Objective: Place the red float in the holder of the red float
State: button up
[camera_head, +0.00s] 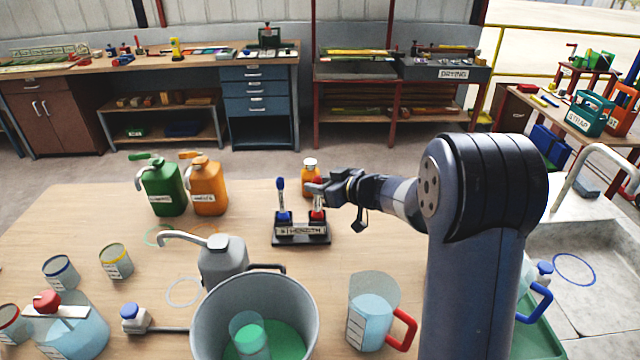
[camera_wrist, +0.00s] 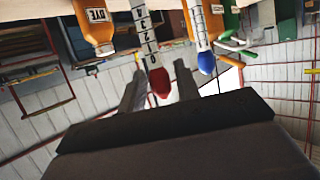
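The red float (camera_head: 318,213) shows in the head view at the right side of the black holder (camera_head: 301,239); my gripper partly covers it. A blue float (camera_head: 281,186) stands upright at the holder's left side. My gripper (camera_head: 322,190) is at the top of the red float, above the holder. In the wrist view the red end (camera_wrist: 160,83) of the red float lies between my two fingers, which stand apart with a gap on each side. I cannot tell how deep the red float sits in the holder. The blue float (camera_wrist: 206,62) also shows beside the right finger.
An orange bottle (camera_head: 310,177) stands just behind my gripper. Green (camera_head: 162,190) and orange (camera_head: 208,188) jugs stand at the left. A grey can (camera_head: 224,262), a large bucket (camera_head: 207,325) and a red-handled beaker (camera_head: 372,315) stand in front.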

jog(key=shift+o, duration=0.7)
jog(key=shift+d+r, duration=0.1)
jog(key=shift+r, duration=0.15)
jog(key=v, duration=1.1)
jog(key=shift+s+d, duration=0.25)
jog(key=shift+s, duration=0.05)
